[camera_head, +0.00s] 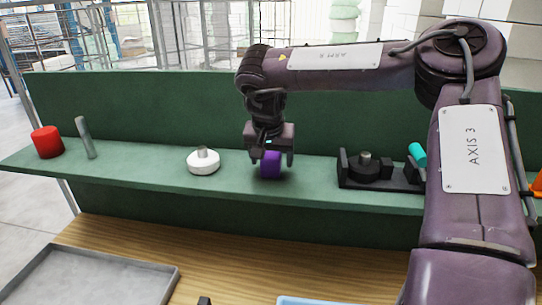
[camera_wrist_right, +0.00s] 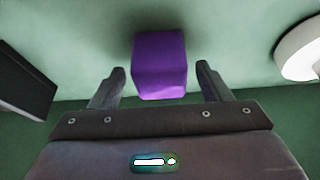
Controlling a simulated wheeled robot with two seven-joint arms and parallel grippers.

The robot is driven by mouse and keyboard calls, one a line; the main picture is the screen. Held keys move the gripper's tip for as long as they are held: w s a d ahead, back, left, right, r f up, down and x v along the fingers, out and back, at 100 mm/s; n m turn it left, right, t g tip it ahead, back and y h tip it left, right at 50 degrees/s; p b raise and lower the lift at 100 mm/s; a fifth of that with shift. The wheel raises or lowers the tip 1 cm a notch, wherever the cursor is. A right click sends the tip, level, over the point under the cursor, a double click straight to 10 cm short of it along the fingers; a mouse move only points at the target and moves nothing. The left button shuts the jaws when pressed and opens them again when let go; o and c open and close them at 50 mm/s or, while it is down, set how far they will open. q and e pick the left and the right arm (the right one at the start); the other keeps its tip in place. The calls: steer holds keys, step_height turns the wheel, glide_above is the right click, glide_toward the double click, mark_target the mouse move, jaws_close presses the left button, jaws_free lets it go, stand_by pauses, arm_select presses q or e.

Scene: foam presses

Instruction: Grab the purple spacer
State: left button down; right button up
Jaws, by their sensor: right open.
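The purple spacer (camera_head: 270,166) is a small purple block on the green shelf, near its middle. My right gripper (camera_head: 271,162) points down over it with its fingers open. In the right wrist view the purple spacer (camera_wrist_right: 160,65) lies between the two spread fingertips (camera_wrist_right: 161,72), with a gap on each side. The fingers do not appear to touch it. My left gripper is not in view.
On the green shelf (camera_head: 315,187), a white disc with a knob (camera_head: 203,162) stands left of the spacer, and a black fixture (camera_head: 375,172) stands right. A red cylinder (camera_head: 47,142) and a grey rod (camera_head: 86,138) are farther left. A teal cylinder (camera_head: 417,154) is by the fixture. A grey tray (camera_head: 60,252) lies below.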

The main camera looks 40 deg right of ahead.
steer(key=shift+x, duration=0.9)
steer(key=shift+r, duration=0.15)
steer(key=c, duration=1.1)
steer(key=shift+r, duration=0.1)
